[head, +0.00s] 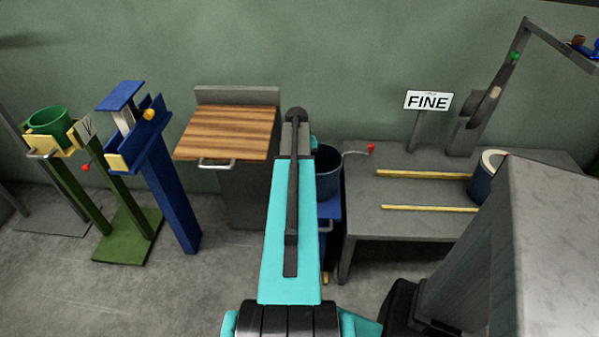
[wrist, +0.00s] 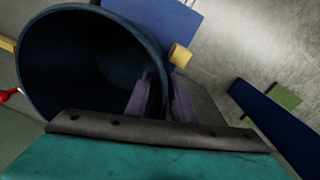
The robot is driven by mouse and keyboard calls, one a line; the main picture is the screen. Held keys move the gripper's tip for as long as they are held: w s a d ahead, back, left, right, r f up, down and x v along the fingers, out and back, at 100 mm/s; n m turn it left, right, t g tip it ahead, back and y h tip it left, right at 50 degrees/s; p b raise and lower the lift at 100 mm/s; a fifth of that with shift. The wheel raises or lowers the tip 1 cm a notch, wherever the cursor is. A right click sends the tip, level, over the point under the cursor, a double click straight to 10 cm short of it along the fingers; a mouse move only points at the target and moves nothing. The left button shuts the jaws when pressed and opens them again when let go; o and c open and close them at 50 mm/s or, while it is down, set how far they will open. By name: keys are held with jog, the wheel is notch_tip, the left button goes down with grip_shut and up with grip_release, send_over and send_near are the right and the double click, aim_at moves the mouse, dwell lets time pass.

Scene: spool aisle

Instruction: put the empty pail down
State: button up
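The dark blue pail (head: 328,172) is just right of my arm's end in the head view, partly hidden by the arm. In the wrist view the pail (wrist: 62,55) is large, its mouth facing the camera, and its dark inside looks empty. My gripper (wrist: 164,98) has one finger inside the pail and one outside, closed on its wall near the rim. A blue stand (head: 329,209) is under the pail, and its top also shows in the wrist view (wrist: 160,18). I cannot tell whether the pail touches it.
Right is a grey table (head: 400,165) with yellow rails (head: 425,174), a FINE sign (head: 428,101) and a red-knobbed crank (head: 370,148). Left are a wood-topped cabinet (head: 228,132), a blue stand (head: 170,185) and a green stand holding a green pail (head: 52,125). A grey block (head: 530,230) stands near right.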

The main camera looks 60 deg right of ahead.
notch_tip(320, 180, up, 12)
jog(key=b, duration=0.1)
jog(key=shift+w+a+r, duration=0.15)
jog(key=shift+w, duration=0.05)
dwell(0.8)
dwell(0.7)
